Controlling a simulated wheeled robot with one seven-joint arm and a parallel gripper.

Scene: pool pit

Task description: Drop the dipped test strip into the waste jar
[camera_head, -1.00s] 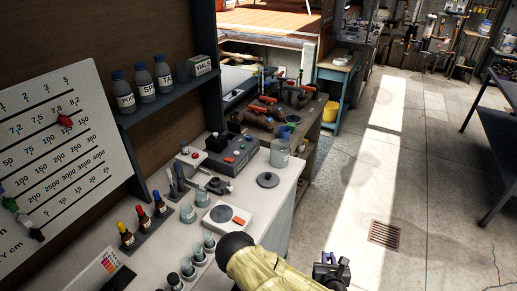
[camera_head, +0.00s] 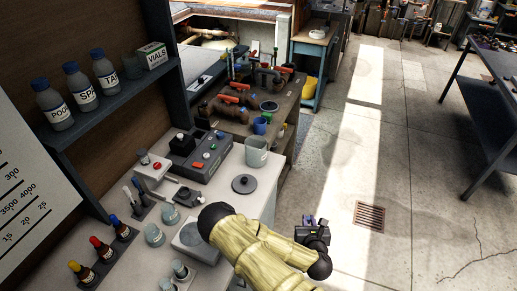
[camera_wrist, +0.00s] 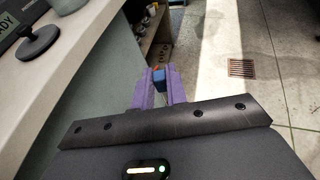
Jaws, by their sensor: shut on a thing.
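My gripper (camera_head: 311,222) is out past the right edge of the white bench, above the floor. In the wrist view its purple fingers (camera_wrist: 160,80) are close together on a small blue and orange-brown piece (camera_wrist: 159,82), apparently the test strip; most of it is hidden. A pale, see-through open jar (camera_head: 256,151), likely the waste jar, stands at the bench's far right corner, ahead and left of my gripper. Its base shows at the top of the wrist view (camera_wrist: 66,4). A dark round lid (camera_head: 244,184) with a knob lies in front of it.
A grey tester box (camera_head: 203,152), small beakers (camera_head: 155,235) and dropper bottles (camera_head: 103,247) crowd the bench left of my arm. A shelf (camera_head: 112,100) with bottles hangs above. The floor right of the bench is clear around a drain grate (camera_head: 369,216).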

